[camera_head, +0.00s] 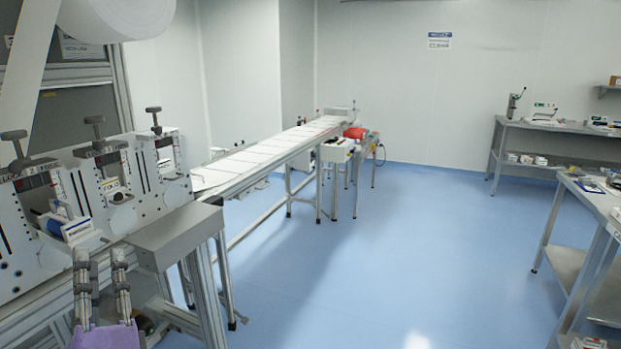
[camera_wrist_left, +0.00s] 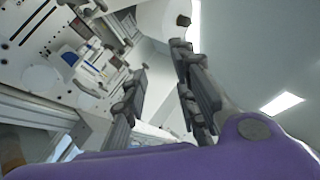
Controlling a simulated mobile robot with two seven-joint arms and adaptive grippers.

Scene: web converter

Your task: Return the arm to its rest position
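My left gripper (camera_head: 100,258) is at the lower left of the head view, in front of the converter machine (camera_head: 140,195). Its purple wrist part is below it, and its two dark fingers point up. The fingers stand apart with nothing seen between them. In the left wrist view the gripper (camera_wrist_left: 160,58) also shows a gap between its fingers, with the machine's panel (camera_wrist_left: 50,30) behind on the left. I cannot tell the exact distance from the fingers to the machine. My right arm and gripper are not in view.
A grey box-shaped part (camera_head: 178,235) of the machine stands just right of my left gripper. A long conveyor (camera_head: 260,158) runs away to the back. The blue floor (camera_head: 400,250) in the middle is open. Steel tables (camera_head: 600,205) stand at the right.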

